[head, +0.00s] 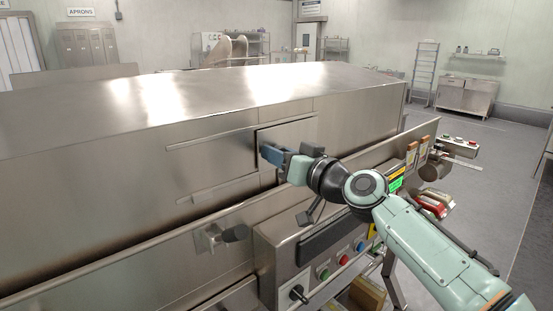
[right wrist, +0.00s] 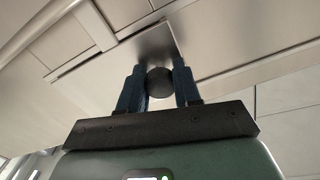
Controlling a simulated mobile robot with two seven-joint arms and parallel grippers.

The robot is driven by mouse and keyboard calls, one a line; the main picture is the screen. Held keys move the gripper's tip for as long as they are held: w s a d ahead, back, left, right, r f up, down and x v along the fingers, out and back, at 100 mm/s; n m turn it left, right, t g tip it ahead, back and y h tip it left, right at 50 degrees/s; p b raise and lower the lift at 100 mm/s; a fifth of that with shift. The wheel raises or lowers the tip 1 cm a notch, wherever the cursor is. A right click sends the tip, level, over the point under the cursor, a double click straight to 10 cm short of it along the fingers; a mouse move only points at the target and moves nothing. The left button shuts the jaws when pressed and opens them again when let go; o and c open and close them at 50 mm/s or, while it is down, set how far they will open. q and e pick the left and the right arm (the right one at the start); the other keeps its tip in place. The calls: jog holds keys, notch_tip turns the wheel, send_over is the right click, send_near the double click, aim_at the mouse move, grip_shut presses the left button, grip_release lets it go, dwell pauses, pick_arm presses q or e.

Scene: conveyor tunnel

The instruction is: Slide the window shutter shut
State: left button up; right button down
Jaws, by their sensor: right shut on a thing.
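The window shutter (head: 290,132) is a flat steel panel on the side of the long metal tunnel, between an upper rail (head: 212,139) and a lower rail (head: 215,190). A dark vertical edge shows at its left side. My right gripper (head: 267,152) is at the panel's left part, its blue fingers against the front. In the right wrist view a round black knob (right wrist: 160,83) sits between the two fingers of my right gripper (right wrist: 158,66), which is shut on it. A steel plate (right wrist: 153,44) shows behind the knob. My left gripper is not in view.
Below the shutter, a ledge (head: 150,252) runs along the tunnel, with a black handle (head: 235,233) on a bracket. A control box (head: 330,250) with coloured buttons stands below my right arm. Red items (head: 434,206) lie at the right.

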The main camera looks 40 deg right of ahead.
jog(key=shift+d+f, duration=0.2)
jog(key=c, duration=0.8)
grip_release()
jog(key=shift+d, duration=0.15)
jog(key=shift+r, duration=0.1)
jog(key=shift+s, duration=0.1)
jog(key=s, duration=0.4)
jog(key=s+b, duration=0.1)
jog(key=s, duration=0.3)
jog(key=s+d, duration=0.1)
jog(key=s, duration=0.4)
jog(key=shift+b, duration=0.3)
